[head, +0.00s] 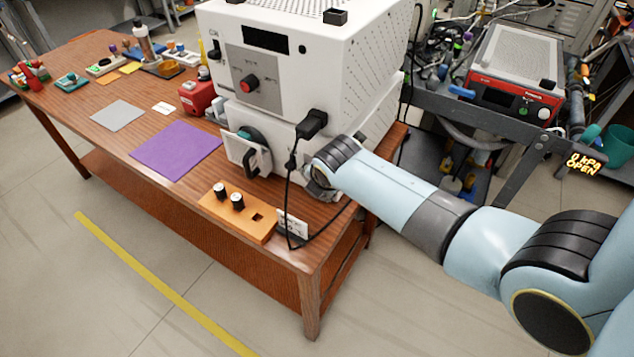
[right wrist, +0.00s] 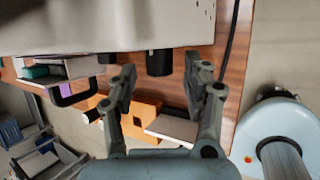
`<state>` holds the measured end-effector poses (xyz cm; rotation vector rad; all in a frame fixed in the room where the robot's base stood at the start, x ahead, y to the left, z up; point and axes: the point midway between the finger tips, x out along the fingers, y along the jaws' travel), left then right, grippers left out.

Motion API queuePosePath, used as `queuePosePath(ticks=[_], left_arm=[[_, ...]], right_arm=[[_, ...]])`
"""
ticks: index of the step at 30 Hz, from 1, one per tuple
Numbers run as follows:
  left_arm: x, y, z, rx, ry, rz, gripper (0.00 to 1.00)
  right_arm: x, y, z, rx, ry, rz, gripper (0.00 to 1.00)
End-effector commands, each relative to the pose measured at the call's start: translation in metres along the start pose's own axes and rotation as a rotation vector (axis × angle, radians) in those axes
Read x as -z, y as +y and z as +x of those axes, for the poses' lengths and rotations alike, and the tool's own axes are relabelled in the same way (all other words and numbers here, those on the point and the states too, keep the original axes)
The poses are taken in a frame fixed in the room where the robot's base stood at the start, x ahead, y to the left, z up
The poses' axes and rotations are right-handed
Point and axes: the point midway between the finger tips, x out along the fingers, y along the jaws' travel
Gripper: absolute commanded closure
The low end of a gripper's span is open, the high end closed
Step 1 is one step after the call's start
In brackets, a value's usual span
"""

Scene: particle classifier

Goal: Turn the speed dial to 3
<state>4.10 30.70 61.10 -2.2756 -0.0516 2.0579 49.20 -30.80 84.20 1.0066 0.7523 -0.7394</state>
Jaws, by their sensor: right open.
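A red knob (head: 249,84), which may be the speed dial, sits on a grey panel on the front of the white machine (head: 345,62). Its marks are too small to read. An orange box (head: 245,222) with two black knobs stands at the table's front corner; it also shows in the right wrist view (right wrist: 145,108). My right gripper (right wrist: 160,66) is open and empty, fingers apart, below the machine's edge and near the orange box, apart from the red knob. My left gripper is out of view.
A black plug (head: 312,122) and its cable hang beside my right wrist. A white card (head: 292,224) stands by the orange box. A purple mat (head: 176,150) lies bare on the table (head: 110,170).

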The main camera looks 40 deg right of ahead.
Motion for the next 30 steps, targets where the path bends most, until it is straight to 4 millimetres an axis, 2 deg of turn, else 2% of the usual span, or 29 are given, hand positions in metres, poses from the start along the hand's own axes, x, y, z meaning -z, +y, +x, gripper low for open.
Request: queuePosePath(ticks=[9,21,30], left_arm=[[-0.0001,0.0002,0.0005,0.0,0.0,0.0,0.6],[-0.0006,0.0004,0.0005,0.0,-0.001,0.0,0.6],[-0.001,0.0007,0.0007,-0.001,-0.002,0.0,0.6]], right_arm=[[-0.0004,0.0005,0.0031,-0.001,0.0,0.0,0.5],[-0.0001,0.0003,0.0029,-0.001,0.0,0.0,1.0],[0.0002,-0.0014,0.0035,-0.026,0.0,0.01,1.0]])
